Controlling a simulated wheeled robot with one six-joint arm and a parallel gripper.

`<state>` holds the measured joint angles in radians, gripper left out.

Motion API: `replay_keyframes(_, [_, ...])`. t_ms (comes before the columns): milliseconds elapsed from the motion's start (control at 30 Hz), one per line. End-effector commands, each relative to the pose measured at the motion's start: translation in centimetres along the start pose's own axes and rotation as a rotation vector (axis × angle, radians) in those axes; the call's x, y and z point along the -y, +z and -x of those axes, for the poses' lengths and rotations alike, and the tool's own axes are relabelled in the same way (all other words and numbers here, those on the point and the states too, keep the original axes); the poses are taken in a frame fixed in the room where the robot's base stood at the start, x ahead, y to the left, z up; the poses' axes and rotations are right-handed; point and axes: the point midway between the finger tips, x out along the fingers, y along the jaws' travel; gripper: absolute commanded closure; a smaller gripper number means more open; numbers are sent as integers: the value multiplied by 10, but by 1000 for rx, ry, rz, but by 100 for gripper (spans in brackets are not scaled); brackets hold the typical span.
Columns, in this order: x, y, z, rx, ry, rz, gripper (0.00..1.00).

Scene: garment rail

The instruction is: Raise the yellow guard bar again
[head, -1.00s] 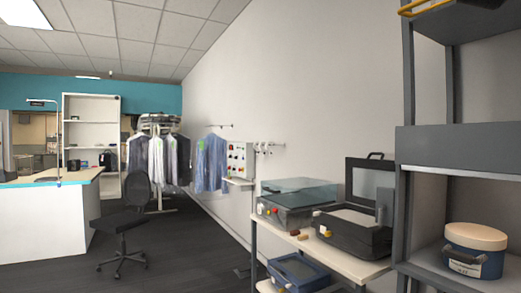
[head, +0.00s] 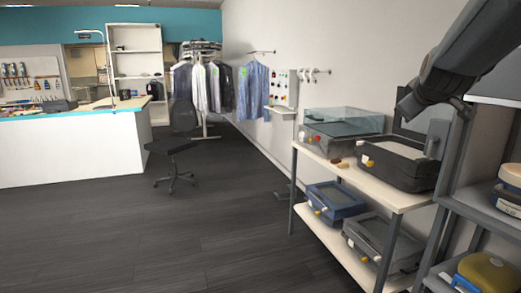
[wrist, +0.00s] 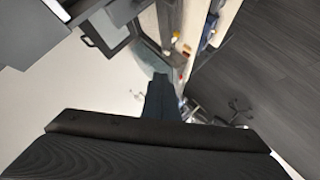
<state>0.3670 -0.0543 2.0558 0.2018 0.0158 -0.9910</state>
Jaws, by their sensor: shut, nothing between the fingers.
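The yellow guard bar is not clearly visible in either current view. My gripper (head: 407,106) hangs from the dark arm at the upper right of the head view, in front of the right-hand shelving. In the wrist view my gripper (wrist: 160,88) points away from the camera, its fingers shut and empty. The grey shelving rack (head: 440,235) stands at the right edge of the head view, its upper part cut off by the frame and partly hidden by my arm.
A pale two-tier bench (head: 385,196) carries a clear-lidded case (head: 340,125) and an open black case (head: 400,170). Blue (head: 335,200) and grey (head: 385,243) cases sit below. A yellow-topped container (head: 487,272) is low on the rack.

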Motion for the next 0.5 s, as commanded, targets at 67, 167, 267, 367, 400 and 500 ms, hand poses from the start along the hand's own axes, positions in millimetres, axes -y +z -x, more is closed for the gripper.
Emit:
replay_keyframes(67, [55, 17, -4, 48, -104, -51, 100])
replay_keyframes(167, [120, 42, -1, 126, -224, -122, 100])
replay_keyframes(267, [183, 69, 10, 221, -333, -188, 100])
replay_keyframes(367, [242, 100, 28, 334, -428, -247, 100])
replay_keyframes(400, [265, 113, 38, 384, -463, -268, 100])
replay_keyframes(500, [316, 148, 67, 520, -534, -314, 100])
